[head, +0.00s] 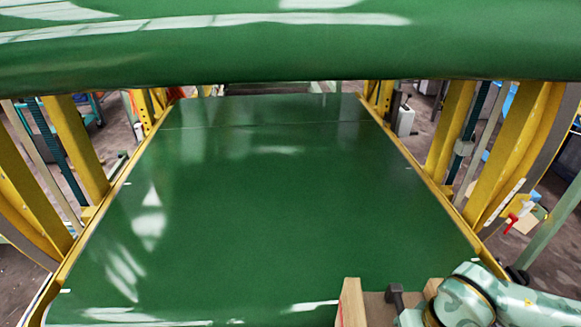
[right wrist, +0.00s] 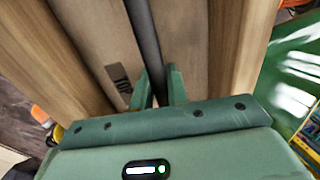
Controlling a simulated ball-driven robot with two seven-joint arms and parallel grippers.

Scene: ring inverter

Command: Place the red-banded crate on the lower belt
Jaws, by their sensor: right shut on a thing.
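The wooden crate (head: 352,302) is at the bottom right of the head view, cut off by the lower edge. A small bit of red shows on its left side. In the right wrist view, its wooden boards (right wrist: 95,35) fill the upper part. My right gripper (right wrist: 160,88) is shut on a dark bar (right wrist: 145,35) of the crate. My right arm reaches in from the right in the head view. The lower belt (head: 270,205) is a wide, empty green surface ahead of the crate. Whether the crate touches the belt cannot be told. My left gripper is out of view.
The big green upper belt (head: 250,50) hangs across the top of the head view, above the lower belt. Yellow frame posts (head: 75,150) stand on the left, and more yellow posts (head: 505,150) stand on the right. The lower belt's middle is clear.

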